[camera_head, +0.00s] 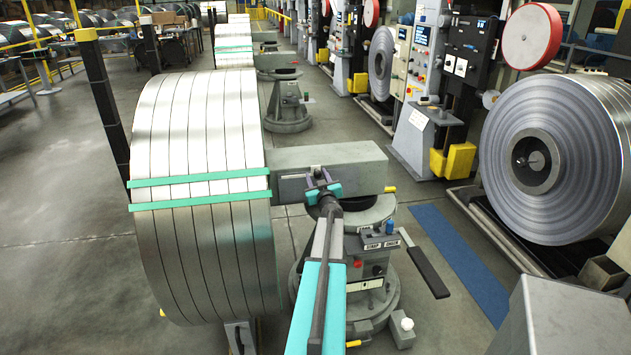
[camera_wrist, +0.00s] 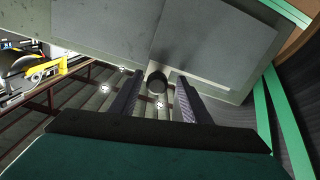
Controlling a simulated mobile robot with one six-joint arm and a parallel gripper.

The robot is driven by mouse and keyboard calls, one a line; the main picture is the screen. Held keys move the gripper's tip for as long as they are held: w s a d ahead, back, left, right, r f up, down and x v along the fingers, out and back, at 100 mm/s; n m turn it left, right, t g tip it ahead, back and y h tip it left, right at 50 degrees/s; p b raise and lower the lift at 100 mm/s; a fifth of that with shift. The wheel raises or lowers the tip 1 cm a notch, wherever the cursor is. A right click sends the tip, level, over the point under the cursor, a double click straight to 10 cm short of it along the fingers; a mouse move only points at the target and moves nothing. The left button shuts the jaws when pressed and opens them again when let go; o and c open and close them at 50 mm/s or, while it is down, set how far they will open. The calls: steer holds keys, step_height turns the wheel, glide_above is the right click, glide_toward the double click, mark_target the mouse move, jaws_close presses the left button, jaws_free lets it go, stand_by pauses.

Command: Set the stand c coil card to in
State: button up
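My gripper (camera_head: 322,180) is at the far end of my teal and grey arm, in front of the grey block of a coil stand (camera_head: 345,158). In the wrist view my gripper (camera_wrist: 156,92) has its two dark fingers apart with nothing held between them. A dark round knob (camera_wrist: 157,82) shows beyond the gap, close to a grey panel (camera_wrist: 205,45); I cannot tell if a finger touches it. Small white labels (camera_head: 382,246) with dark lettering sit on the stand's lower body. I cannot tell which part is the coil card.
A wide steel coil (camera_head: 195,130) with green straps (camera_head: 200,181) stands close left of my arm. A blue floor mat (camera_head: 465,270) lies to the right. A large coil on a spindle (camera_head: 560,155) stands farther right. Grey floor is open at the left.

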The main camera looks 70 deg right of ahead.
steer(key=shift+s+a, duration=0.1)
steer(key=shift+a, duration=0.05)
steer(key=b+v, duration=0.1)
steer(key=v, duration=1.2)
steer(key=shift+a+b, duration=0.2)
steer(key=shift+b, duration=0.15)
steer(key=shift+s, duration=0.1)
stand_by(0.5)
steer(key=shift+s, duration=0.1)
